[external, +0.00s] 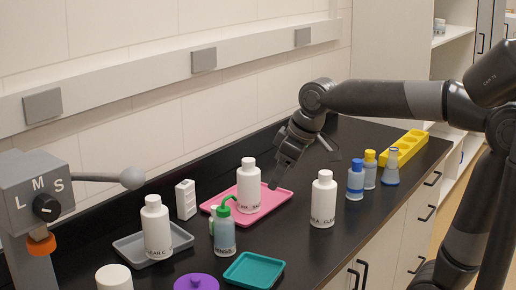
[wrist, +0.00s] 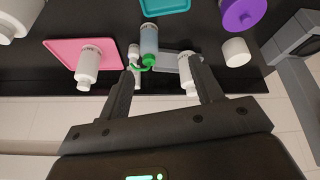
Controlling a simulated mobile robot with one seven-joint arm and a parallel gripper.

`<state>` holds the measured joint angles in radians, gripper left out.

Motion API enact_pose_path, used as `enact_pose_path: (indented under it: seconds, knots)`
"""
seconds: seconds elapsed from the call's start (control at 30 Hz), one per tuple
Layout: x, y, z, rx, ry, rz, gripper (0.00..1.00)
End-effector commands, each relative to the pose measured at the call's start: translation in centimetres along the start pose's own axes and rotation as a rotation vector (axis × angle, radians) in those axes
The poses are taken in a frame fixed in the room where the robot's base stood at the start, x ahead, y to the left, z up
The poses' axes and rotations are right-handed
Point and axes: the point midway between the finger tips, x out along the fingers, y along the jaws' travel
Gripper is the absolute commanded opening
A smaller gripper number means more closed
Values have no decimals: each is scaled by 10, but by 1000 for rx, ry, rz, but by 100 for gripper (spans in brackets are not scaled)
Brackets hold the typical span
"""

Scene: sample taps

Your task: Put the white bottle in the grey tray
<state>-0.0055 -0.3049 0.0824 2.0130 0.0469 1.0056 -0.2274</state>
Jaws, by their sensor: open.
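Several white bottles are in view. One (external: 157,230) appears to stand upright on the grey tray (external: 125,245) at left; it also shows in the wrist view (wrist: 187,72), partly behind a finger. Another (external: 249,187) stands on the pink tray (external: 280,199), and a third (external: 323,202) stands on the black bench to its right. A small white bottle (wrist: 133,54) is beside the green-capped wash bottle (external: 225,235). My gripper (external: 303,170) is open and empty, above the bench near the pink tray. In the wrist view my gripper's fingers (wrist: 163,66) are spread apart.
A teal tray (external: 254,269), a purple object (external: 196,283) and a white cylinder (external: 114,278) are at the front. A white block (external: 185,199) stands by the wall. Blue bottles (external: 355,182) and a yellow rack (external: 404,148) are at right. A grey device (external: 40,195) stands at left.

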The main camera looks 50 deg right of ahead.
Motion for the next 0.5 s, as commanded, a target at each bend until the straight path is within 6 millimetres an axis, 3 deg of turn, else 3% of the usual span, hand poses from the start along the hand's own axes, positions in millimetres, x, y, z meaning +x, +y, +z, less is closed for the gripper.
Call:
enact_pose_path:
  seconds: [0.1,0.3,0.5]
  knots:
    - [-6,1,53,77,16,27,60]
    - [0,-1,131,200,42,52,60]
    - [11,-4,176,273,57,61,60]
